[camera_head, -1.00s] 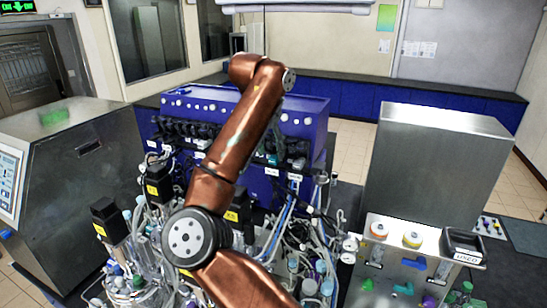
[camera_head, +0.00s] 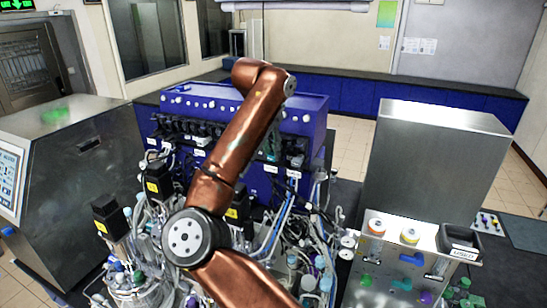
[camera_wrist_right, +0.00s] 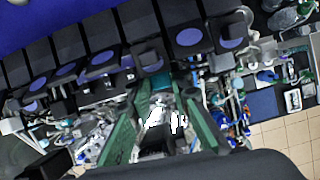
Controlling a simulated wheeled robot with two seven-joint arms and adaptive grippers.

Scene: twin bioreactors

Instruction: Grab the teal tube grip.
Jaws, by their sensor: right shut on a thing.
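The teal tube grip (camera_wrist_right: 155,82) is a small teal block at the tips of my right gripper (camera_wrist_right: 163,90) in the right wrist view. The two green fingers stand on either side of it and are shut on it. It lies in front of a row of black modules with blue-violet round ends. In the head view my right gripper (camera_head: 271,147) is a small greenish shape beside my copper forearm, close to the front of the purple unit. The grip itself is too small to make out there. My left gripper is not in view.
The purple unit (camera_head: 245,105) stands behind a dense cluster of tubes, bottles and black motor heads (camera_head: 157,182). A steel cabinet (camera_head: 435,160) stands at right, with a panel of coloured connectors (camera_head: 395,255) before it. A grey machine (camera_head: 75,180) stands at left.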

